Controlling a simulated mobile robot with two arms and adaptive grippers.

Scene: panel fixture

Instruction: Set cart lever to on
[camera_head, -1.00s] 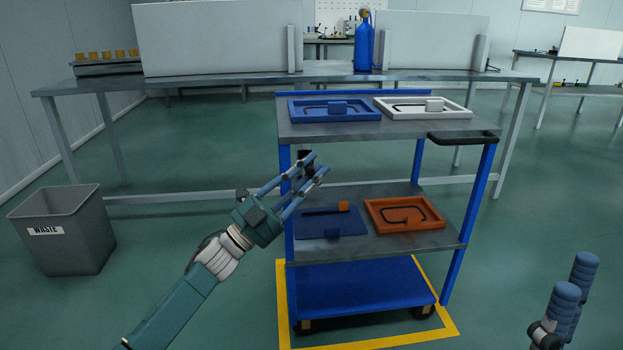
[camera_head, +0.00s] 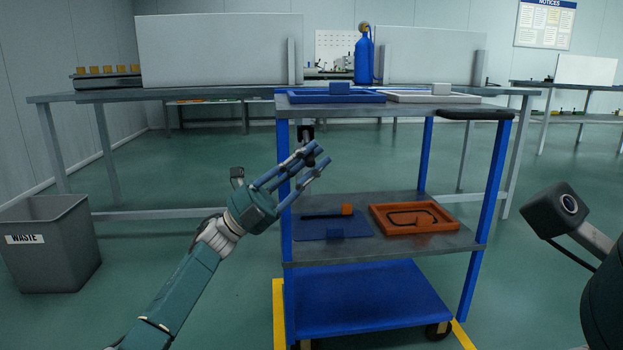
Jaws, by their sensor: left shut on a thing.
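The cart (camera_head: 345,290) stands in front of me with blue posts and grey shelves. A small dark lever-like part (camera_head: 306,132) sits beside its front left post, just above my left fingertips. My left gripper (camera_head: 309,160) reaches in from the left, its blue fingers closed around a dark piece there, seemingly the lever; the fingers hide most of it. I cannot read the lever's setting. My right gripper's fingers are out of the picture; only part of my right arm shows at the right edge.
The middle shelf holds a blue panel (camera_head: 310,228) with an orange block and an orange tray (camera_head: 378,228). Blue (camera_head: 298,98) and white (camera_head: 455,98) trays lie on top. A waste bin (camera_head: 60,268) stands left; a long table (camera_head: 200,92) stands behind.

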